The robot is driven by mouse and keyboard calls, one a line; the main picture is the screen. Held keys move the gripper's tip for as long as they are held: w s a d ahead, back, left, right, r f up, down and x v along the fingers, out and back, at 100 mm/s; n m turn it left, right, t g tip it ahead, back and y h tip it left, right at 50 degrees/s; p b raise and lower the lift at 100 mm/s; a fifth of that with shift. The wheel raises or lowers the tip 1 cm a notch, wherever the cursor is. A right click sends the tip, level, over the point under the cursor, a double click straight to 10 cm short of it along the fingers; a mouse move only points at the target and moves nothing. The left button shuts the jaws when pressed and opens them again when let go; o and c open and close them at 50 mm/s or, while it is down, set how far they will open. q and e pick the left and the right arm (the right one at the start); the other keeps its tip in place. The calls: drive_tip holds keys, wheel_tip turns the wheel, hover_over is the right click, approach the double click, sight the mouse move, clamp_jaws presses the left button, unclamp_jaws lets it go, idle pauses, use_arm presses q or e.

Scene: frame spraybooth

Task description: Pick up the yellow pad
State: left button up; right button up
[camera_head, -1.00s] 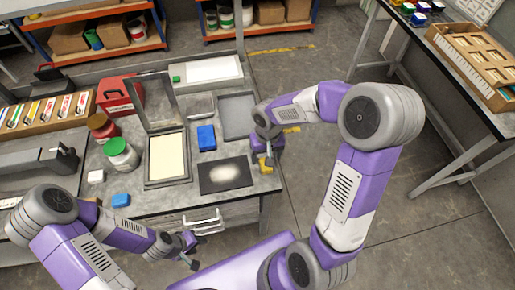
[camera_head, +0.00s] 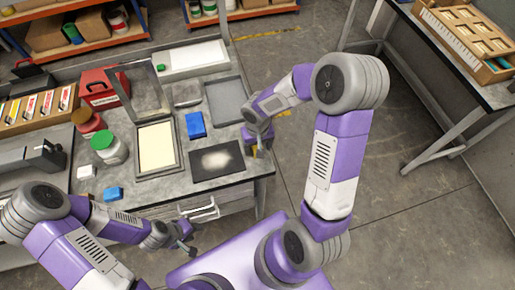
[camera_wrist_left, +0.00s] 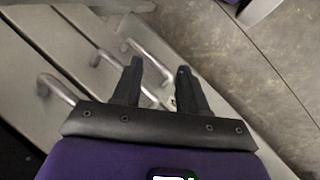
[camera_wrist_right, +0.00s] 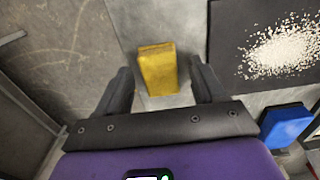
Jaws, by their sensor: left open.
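The yellow pad (camera_wrist_right: 158,70) lies on the grey bench top in the right wrist view. It is just ahead of my right gripper (camera_wrist_right: 163,82), near the bench's edge. The right fingers are spread on either side of the pad's near end, with a gap on both sides. In the head view my right gripper (camera_head: 260,147) is over the bench's right front corner and hides the pad. My left gripper (camera_head: 188,247) is in front of the drawers, away from the pad. In the left wrist view its fingers (camera_wrist_left: 159,68) are apart and empty.
A black sheet with pale powder (camera_head: 217,160) lies beside the right gripper. A blue block (camera_head: 195,124), a framed screen (camera_head: 157,149), a grey tray (camera_head: 226,100) and a green-lidded jar (camera_head: 110,147) are on the bench. Drawer handles (camera_wrist_left: 150,58) are near the left gripper.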

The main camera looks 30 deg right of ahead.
drive_tip(key=c, duration=1)
drive_tip(key=shift+r, duration=0.1)
wheel_tip(320, 180, up, 10)
drive_tip(key=shift+f+p, duration=0.1)
drive_tip(key=shift+p, duration=0.9)
